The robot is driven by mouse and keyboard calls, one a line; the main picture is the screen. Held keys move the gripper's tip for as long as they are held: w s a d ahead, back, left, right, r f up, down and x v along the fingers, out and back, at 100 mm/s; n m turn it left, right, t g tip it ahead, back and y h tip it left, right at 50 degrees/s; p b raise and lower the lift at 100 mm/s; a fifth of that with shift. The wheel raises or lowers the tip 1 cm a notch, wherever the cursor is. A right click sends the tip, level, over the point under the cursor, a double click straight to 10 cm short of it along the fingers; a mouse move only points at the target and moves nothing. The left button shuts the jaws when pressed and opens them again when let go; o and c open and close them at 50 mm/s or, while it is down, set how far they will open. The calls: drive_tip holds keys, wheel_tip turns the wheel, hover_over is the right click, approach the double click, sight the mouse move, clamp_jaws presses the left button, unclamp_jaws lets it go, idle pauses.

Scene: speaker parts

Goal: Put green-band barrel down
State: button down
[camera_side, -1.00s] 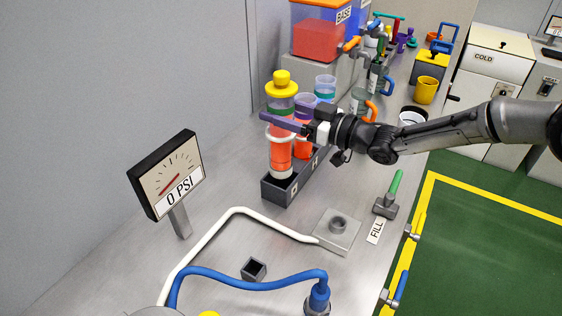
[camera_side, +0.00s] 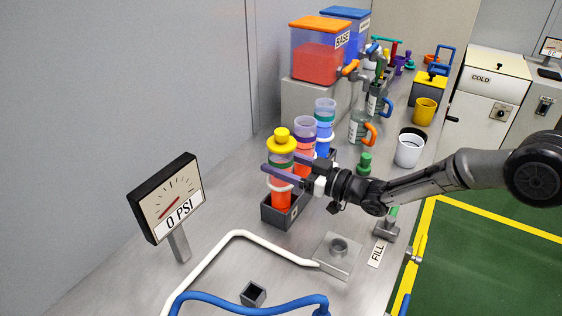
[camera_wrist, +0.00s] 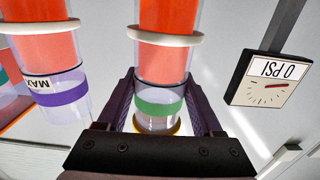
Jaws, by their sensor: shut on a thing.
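The green-band barrel (camera_side: 281,188) is a clear tube of red liquid with a yellow cap on top and a white collar. It stands upright with its lower end inside the nearest slot of the dark rack (camera_side: 270,214); whether it touches the slot floor is hidden. My gripper (camera_side: 280,163) is shut around the barrel's upper part, below the cap. In the wrist view the barrel (camera_wrist: 165,65) appears upside down, with its green band between the two fingers (camera_wrist: 158,95).
A pressure gauge (camera_side: 172,197) stands to the left. A grey fixture (camera_side: 337,255), a small dark square holder (camera_side: 253,293) and hoses lie in front. A white mug (camera_side: 409,150) is at right.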

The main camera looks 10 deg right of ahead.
drive_tip(key=shift+c, duration=0.2)
unclamp_jaws()
drive_tip(key=shift+f, duration=0.1)
drive_tip(key=shift+r, duration=0.25)
drive_tip(key=v, duration=1.2)
